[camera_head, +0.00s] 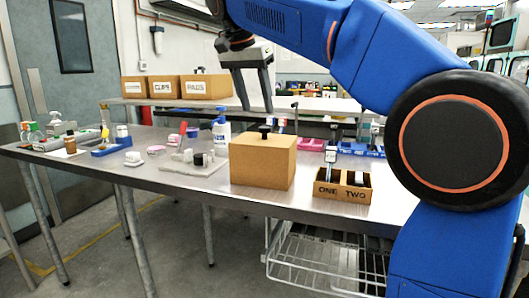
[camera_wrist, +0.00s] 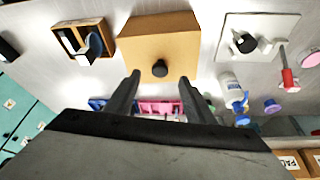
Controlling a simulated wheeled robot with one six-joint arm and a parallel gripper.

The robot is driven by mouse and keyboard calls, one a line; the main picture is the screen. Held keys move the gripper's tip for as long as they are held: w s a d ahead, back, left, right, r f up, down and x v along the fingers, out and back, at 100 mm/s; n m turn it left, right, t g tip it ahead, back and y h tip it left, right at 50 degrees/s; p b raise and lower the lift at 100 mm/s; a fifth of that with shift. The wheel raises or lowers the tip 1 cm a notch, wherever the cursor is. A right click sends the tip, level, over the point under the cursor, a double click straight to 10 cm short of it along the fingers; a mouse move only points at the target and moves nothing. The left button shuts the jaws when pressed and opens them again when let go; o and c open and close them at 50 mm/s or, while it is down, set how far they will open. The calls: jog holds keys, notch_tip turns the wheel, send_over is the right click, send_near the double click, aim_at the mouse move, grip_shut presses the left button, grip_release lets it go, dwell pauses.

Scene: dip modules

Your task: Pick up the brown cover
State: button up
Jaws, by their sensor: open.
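The brown cover (camera_head: 262,163) is a tan box-shaped cover with a black knob (camera_head: 265,129) on top, standing on the metal table near its front edge. In the wrist view the cover (camera_wrist: 150,40) lies beyond the fingertips, and its black knob (camera_wrist: 160,68) sits between the lines of the two fingers. My gripper (camera_head: 256,108) is open and empty, above the cover and apart from it. In the wrist view my gripper (camera_wrist: 159,75) shows both fingers spread wide. What is under the cover is hidden.
A brown two-compartment box (camera_head: 342,188) marked ONE and TWO stands close right of the cover. A white board (camera_head: 193,163) with small pieces lies to its left. A white-and-blue bottle (camera_head: 221,132) and pink and blue trays (camera_head: 311,144) stand behind.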

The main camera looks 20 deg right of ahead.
aim_at(264, 127)
jog(key=shift+x, duration=1.1)
jog(key=f, duration=0.1)
jog(key=w+d+f, duration=0.1)
jog(key=f, duration=0.1)
jog(key=shift+w+d+f, duration=0.1)
jog(key=shift+w+d, duration=0.15)
jog(key=shift+d, duration=0.1)
jog(key=shift+w+d+f, duration=0.15)
jog(key=shift+f, duration=0.5)
grip_shut()
